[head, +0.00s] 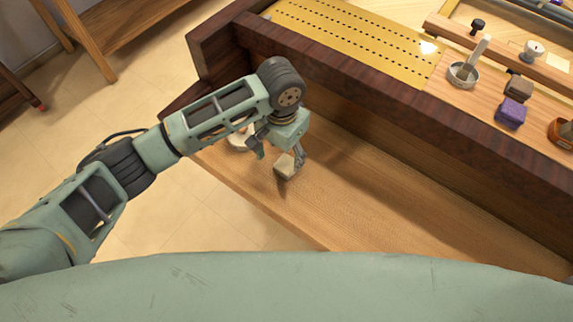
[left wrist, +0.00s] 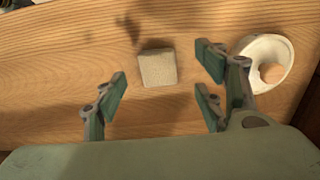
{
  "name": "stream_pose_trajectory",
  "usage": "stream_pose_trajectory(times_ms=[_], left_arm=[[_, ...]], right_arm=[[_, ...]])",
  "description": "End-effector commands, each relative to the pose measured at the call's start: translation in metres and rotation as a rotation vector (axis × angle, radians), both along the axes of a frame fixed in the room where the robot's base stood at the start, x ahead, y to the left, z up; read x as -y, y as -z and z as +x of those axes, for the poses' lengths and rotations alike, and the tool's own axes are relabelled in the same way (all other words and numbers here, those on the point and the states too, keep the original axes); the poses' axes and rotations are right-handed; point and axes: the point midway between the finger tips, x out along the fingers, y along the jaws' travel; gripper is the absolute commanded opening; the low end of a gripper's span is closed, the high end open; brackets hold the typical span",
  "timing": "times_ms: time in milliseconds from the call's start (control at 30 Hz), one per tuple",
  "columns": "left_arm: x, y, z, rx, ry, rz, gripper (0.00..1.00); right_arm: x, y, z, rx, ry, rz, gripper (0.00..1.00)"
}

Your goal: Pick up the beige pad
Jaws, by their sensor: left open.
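The beige pad (left wrist: 157,68) is a small block with rounded corners. It lies on the wooden shelf in front of the piano case. In the head view the pad (head: 284,168) shows just below my left gripper (head: 276,156). In the left wrist view my left gripper (left wrist: 163,85) is open and empty, with fingers to either side and the pad a little beyond the gap between them. I cannot tell the exact height of the fingers above the shelf. My right gripper is in neither view.
A dark wooden rail (head: 350,82) rises behind the shelf (head: 400,215). The shelf is clear to the right. A metal bowl (head: 462,75) and purple block (head: 511,113) sit higher.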

Motion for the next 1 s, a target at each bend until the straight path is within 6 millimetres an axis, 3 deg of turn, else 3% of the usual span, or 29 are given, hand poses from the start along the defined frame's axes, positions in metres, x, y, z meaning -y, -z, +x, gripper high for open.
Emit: stream_pose_trajectory(times_ms=[400, 733, 1000], left_arm=[[0.01, 0.055, 0.008, -0.001, 0.002, -0.001, 0.64], [0.011, 0.062, 0.008, 0.003, 0.003, -0.003, 0.64], [0.011, 0.062, 0.008, 0.003, 0.003, -0.003, 0.4]], right_arm=[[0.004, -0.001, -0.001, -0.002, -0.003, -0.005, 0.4], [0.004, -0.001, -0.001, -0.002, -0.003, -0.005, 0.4], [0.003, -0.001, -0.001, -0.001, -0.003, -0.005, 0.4]])
